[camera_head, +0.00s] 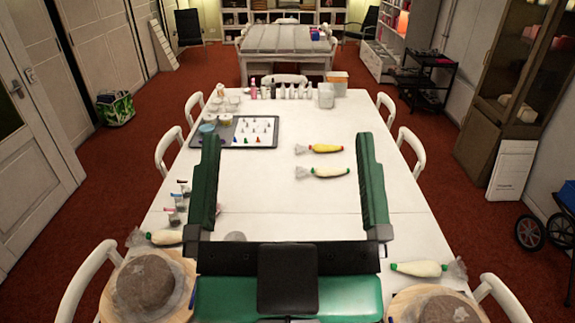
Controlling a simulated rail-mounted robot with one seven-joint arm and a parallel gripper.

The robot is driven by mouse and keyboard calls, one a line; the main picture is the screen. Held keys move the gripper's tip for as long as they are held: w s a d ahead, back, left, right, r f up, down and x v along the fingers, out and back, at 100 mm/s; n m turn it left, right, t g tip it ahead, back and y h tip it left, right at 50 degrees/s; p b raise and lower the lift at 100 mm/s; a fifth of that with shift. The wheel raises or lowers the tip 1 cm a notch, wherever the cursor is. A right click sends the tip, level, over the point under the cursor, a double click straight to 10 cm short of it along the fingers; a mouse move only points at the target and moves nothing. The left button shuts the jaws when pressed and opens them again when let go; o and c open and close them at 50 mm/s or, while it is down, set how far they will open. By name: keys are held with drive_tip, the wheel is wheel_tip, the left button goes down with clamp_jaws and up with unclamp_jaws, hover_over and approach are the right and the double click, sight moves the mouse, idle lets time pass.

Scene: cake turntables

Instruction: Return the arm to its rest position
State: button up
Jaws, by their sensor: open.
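My gripper (288,140) fills the lower middle of the camera_head view. A brown cake (145,281) sits on a wooden turntable (184,302) at the lower left. Another cake (450,310) on a turntable (398,300) is at the lower right, partly cut off by the frame's edge. The gripper appears apart from both cakes.
Piping bags lie at the middle right (328,172), (325,149), near left (163,238) and near right (420,269). A tray (228,142) of small pieces, jars and bottles (290,92) stand farther back. White chairs (410,148) line the sides. The table's centre is mostly clear.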

wheel_tip(320, 180, up, 11)
drive_tip(key=s+p, duration=0.1)
drive_tip(key=p, duration=0.7)
drive_tip(key=shift+s+a+t+p, duration=0.25)
drive_tip(key=shift+a+t+p, duration=0.1)
drive_tip(key=shift+t+p, duration=0.05)
